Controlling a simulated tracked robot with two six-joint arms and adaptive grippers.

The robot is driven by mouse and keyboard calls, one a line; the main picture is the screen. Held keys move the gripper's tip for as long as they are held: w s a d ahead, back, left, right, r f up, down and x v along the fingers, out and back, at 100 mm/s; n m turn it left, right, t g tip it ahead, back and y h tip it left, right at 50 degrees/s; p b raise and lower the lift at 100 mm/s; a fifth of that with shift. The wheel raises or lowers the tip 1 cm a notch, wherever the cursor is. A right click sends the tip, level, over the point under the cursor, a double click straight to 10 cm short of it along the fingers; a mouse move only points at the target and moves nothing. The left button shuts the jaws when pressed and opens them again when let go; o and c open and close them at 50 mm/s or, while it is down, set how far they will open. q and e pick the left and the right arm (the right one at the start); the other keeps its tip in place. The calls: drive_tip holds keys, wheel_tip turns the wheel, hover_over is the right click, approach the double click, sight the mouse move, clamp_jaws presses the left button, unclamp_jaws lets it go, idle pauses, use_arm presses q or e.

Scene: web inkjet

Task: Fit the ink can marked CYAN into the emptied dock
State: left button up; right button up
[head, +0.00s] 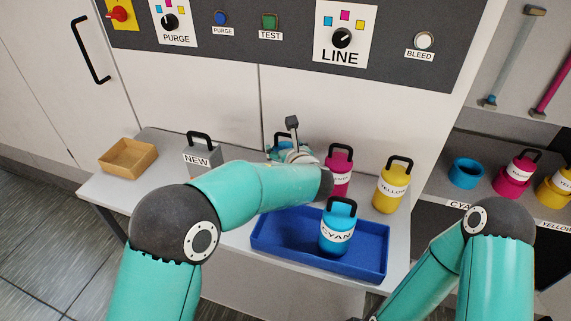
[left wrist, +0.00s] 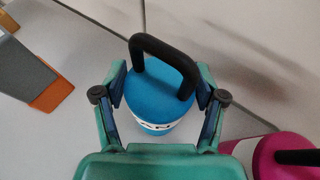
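A cyan can (head: 283,141) with a black handle stands at the back of the table, largely hidden by my left arm in the head view. It fills the middle of the left wrist view (left wrist: 150,108), upright, its label partly showing "AN". My left gripper (left wrist: 163,75) is open, with one finger on each side of this can; I cannot tell whether they touch it. A second can marked CYAN (head: 335,241) stands in the blue tray (head: 278,237). The empty cyan dock (head: 466,173) is on the right shelf, above a CYAN label. My right gripper is out of view.
A magenta can (head: 341,162) and a yellow can (head: 388,198) stand to the right on the table. A grey NEW box (head: 202,160) and a wooden tray (head: 128,157) are on the left. Magenta (head: 511,183) and yellow docks beside the cyan one hold cans.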

use_arm(q)
drive_tip(key=c, duration=0.8)
drive_tip(key=shift+r, duration=0.15)
drive_tip(key=shift+c, duration=0.7)
